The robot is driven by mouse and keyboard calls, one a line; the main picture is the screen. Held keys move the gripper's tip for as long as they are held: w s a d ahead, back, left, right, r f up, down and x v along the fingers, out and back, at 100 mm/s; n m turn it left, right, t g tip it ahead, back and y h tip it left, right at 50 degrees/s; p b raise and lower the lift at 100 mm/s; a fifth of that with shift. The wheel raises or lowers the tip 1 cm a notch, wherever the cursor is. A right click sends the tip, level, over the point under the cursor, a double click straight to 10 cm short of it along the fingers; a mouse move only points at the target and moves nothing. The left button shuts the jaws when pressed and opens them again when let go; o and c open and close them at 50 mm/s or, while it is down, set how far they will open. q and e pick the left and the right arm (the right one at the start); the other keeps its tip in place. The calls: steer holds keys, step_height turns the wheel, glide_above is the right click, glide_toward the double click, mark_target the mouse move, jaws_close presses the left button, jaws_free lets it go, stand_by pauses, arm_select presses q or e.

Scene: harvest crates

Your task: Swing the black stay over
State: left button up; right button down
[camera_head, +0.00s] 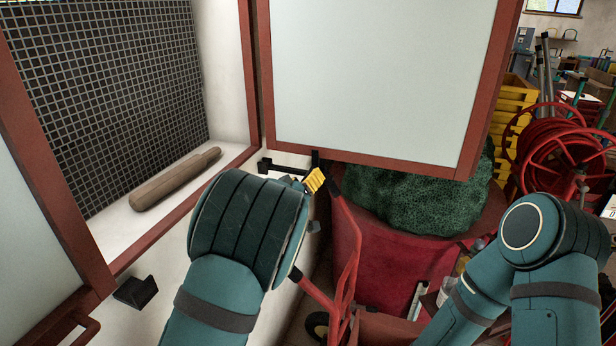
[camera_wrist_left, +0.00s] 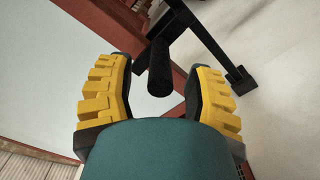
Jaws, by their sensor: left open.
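The black stay (camera_head: 288,172) is a thin bar below the lower edge of the open red-framed shutter (camera_head: 375,70), running from a black end piece near the window frame towards my left gripper. My left gripper (camera_head: 315,181) is at the stay's right end, largely hidden by my own wrist; a yellow finger pad shows. In the left wrist view, my gripper (camera_wrist_left: 162,72) is open, with the stay's black round peg (camera_wrist_left: 159,70) between its fingers, apart from both pads. The bar (camera_wrist_left: 205,40) continues past it to a small foot. My right gripper is not in view.
A wooden rolling-pin-like piece (camera_head: 175,178) lies on the sill by the mesh. A black bracket (camera_head: 136,291) sits on the wall below. A red cart frame (camera_head: 346,260), a red tub (camera_head: 385,270) with green contents and a red reel (camera_head: 550,135) crowd the right.

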arm_select(q)
steer(key=shift+x, duration=0.9)
jaws_close()
